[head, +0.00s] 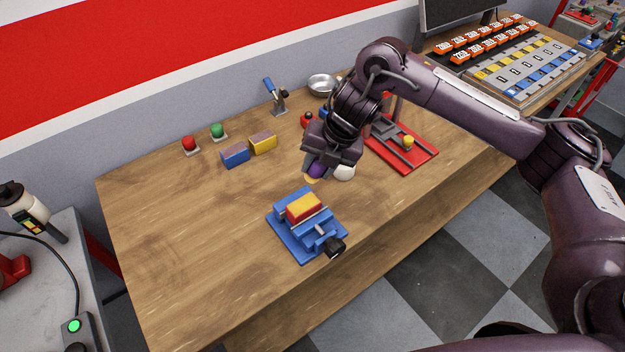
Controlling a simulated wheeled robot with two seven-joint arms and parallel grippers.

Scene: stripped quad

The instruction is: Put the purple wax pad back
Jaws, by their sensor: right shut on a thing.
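My right gripper (322,165) is low over the middle of the wooden table. It is shut on the purple wax pad (317,171), of which only a small part shows below the fingers. A white rounded thing (345,173) is just right of the fingers, and a small tan patch (310,180) shows just below the pad. The gripper hides much of both, so I cannot tell whether the pad touches them. My left gripper is not in view.
A blue vise (292,237) holding a red and yellow block (304,208) stands in front. Blue (235,158) and yellow (263,146) blocks, red (189,143) and green (217,130) buttons are behind left. A red fixture (412,160) is right. The table's left part is clear.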

